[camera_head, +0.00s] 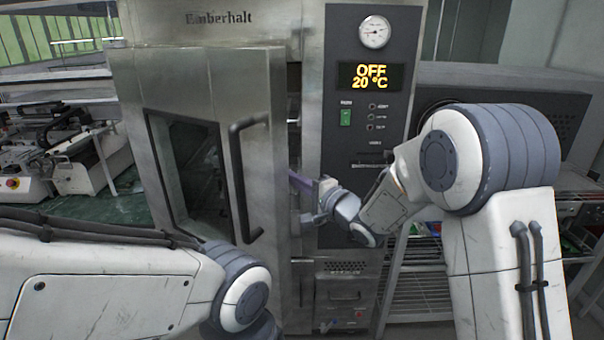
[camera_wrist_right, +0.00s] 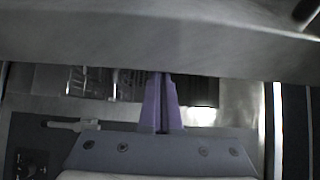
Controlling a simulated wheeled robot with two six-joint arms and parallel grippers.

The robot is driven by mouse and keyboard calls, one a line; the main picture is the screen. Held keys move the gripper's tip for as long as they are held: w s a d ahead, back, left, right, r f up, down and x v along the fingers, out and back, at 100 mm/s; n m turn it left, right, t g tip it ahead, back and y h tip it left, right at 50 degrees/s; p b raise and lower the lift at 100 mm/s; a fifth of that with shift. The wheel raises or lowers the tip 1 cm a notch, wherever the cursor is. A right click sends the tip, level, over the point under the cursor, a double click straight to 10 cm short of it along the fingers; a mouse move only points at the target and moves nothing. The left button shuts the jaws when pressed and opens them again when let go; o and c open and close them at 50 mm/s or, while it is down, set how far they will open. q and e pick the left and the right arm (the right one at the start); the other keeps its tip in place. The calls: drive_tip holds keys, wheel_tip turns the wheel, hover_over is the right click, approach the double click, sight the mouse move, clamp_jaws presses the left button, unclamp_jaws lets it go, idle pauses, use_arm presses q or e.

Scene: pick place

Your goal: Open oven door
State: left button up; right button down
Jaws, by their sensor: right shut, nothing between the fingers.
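The steel oven door (camera_head: 170,80), with a dark window (camera_head: 190,175) and a black bar handle (camera_head: 236,180), stands ajar in the head view, its right edge swung out from the oven body (camera_head: 312,60). My right gripper (camera_head: 301,186) is at that edge, right of the handle, its tips partly hidden by the door. In the right wrist view its purple fingers (camera_wrist_right: 161,88) are shut together and empty. They point at the underside of a wide grey band, which looks like the door edge (camera_wrist_right: 150,35); contact cannot be told. My left gripper is out of view.
The control panel (camera_head: 365,120) reads OFF, 20 °C, with a round gauge (camera_head: 374,32) above. A wire rack (camera_head: 425,270) stands at the lower right. Machinery (camera_head: 65,150) stands left of the oven. My left forearm crosses the lower left, in front of the door.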

drive_tip(key=shift+s+a, duration=0.15)
drive_tip(key=shift+s, duration=0.1)
